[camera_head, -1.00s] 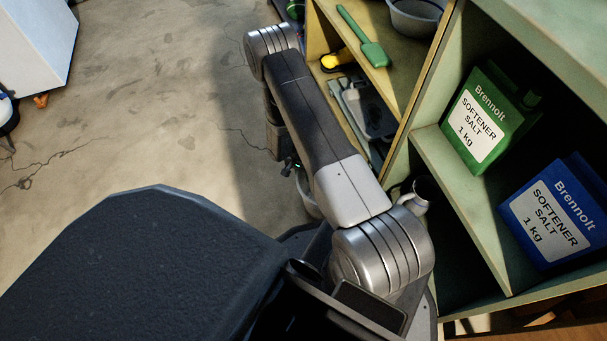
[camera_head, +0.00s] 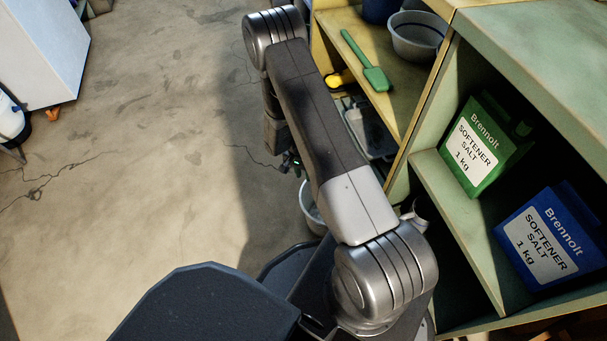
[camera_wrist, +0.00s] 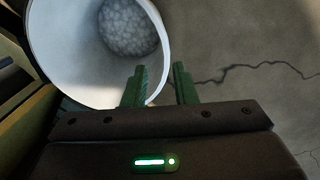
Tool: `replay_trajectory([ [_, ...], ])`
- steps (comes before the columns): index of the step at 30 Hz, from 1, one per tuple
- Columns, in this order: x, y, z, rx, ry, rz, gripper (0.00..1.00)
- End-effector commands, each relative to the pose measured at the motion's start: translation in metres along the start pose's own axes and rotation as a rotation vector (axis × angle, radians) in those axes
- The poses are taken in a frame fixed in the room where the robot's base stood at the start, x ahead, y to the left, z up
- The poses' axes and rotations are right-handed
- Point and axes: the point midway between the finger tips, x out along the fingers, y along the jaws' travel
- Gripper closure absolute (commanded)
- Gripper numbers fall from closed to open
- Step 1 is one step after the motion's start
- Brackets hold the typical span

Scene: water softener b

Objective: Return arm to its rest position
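My arm reaches from the lower right of the head view up to the upper middle, with its far part bent downward. In the head view only a small part of the gripper (camera_head: 290,163) shows below the arm. A white bucket (camera_wrist: 70,50) with grey lumpy contents lies beyond the fingers in the wrist view. In the head view the bucket (camera_head: 308,207) is partly hidden by my arm.
A white cabinet (camera_head: 45,50) stands far left. The cracked concrete floor (camera_head: 150,170) between is clear.

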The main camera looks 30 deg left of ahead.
Motion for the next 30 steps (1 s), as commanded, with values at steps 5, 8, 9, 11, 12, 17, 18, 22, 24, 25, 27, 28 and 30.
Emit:
replay_trajectory([
  [5,0.004,0.0,0.0,0.0,0.0,0.0,0.75],
  [8,0.014,0.0,0.0,0.001,-0.001,0.0,0.75],
  [9,0.02,0.0,0.0,0.001,-0.001,0.001,0.75],
  [11,0.031,0.001,0.001,0.001,-0.002,0.002,0.75],
  [12,0.039,0.0,0.001,0.001,-0.002,0.002,0.75],
  [17,0.072,0.001,0.001,0.0,-0.002,0.002,0.75],
  [18,0.08,0.0,0.001,0.0,-0.001,0.002,0.75],
  [22,0.106,0.0,0.001,0.001,-0.001,0.001,0.75],
  [24,0.119,0.0,0.0,0.001,-0.001,0.001,0.75],
  [25,0.125,0.0,0.0,0.001,-0.001,0.001,0.75],
  [27,0.123,0.0,0.0,0.001,0.001,-0.001,0.75],
  [28,0.115,0.0,-0.001,0.001,0.001,-0.002,0.75],
  [30,0.104,0.001,-0.001,0.001,0.002,-0.002,0.75],
])
